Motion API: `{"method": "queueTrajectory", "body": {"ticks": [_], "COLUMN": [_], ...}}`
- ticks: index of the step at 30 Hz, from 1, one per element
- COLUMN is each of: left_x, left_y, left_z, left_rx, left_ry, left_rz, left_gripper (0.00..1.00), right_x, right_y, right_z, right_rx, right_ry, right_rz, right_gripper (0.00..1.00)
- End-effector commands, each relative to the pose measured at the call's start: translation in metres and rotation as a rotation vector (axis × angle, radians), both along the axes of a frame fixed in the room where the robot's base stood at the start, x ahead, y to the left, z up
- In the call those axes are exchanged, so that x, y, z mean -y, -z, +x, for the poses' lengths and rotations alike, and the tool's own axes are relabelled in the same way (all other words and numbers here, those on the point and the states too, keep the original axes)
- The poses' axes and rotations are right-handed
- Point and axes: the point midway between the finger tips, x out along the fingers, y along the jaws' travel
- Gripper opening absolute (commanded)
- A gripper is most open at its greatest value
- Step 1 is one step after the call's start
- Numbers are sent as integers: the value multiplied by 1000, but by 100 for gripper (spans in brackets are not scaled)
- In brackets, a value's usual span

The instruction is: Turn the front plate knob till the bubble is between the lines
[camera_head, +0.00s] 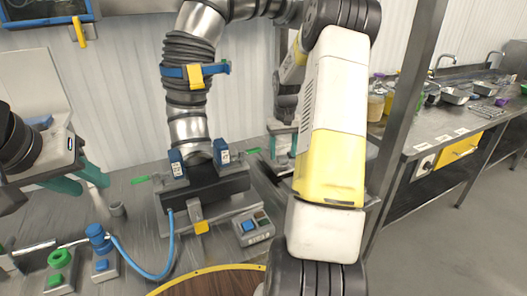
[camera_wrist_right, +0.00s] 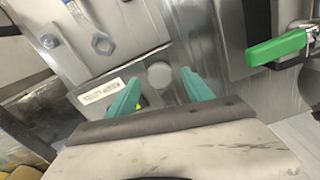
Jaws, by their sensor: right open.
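In the right wrist view, my right gripper (camera_wrist_right: 160,92) is open, its two teal fingers apart over a grey metal surface. A round grey disc (camera_wrist_right: 160,73) lies just beyond and between the fingertips; I cannot tell if it is the front plate knob. A small yellow-green spot (camera_wrist_right: 140,104) shows beside the left finger, mostly hidden; I cannot tell if it is the bubble vial. No bubble or lines can be made out. In the head view, my right gripper (camera_head: 284,150) is partly hidden by my arm. My left gripper (camera_head: 80,183) seems open at the left.
A labelled plate (camera_wrist_right: 103,88), a wrench-like end (camera_wrist_right: 103,45) and a green handle (camera_wrist_right: 278,48) lie close around my right gripper. A large pipe (camera_head: 188,100) stands on a dark clamped block (camera_head: 205,188). A blue hose (camera_head: 145,272) and button boxes (camera_head: 252,228) are in front.

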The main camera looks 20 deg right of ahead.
Motion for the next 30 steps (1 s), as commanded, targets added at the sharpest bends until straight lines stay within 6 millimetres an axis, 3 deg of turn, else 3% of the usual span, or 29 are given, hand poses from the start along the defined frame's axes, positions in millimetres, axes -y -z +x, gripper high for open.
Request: {"method": "queueTrajectory", "body": {"ticks": [6, 17, 25, 26, 30], "left_x": [0, 0, 0, 0, 0], "left_y": [0, 0, 0, 0, 0], "left_z": [0, 0, 0, 0, 0], "left_rx": [0, 0, 0, 0, 0], "left_ry": [0, 0, 0, 0, 0], "left_rz": [0, 0, 0, 0, 0], "left_gripper": [36, 36, 36, 36, 36], "right_x": [-1, 0, -1, -1, -1], "right_y": [27, 32, 31, 31, 31], "right_z": [0, 0, 0, 0, 0], "right_rx": [-1, 2, 1, 1, 1], "right_ry": [0, 0, -1, 0, 4], "right_rz": [1, 0, 0, 0, 0], "right_gripper": [59, 57, 4, 0, 0]}}
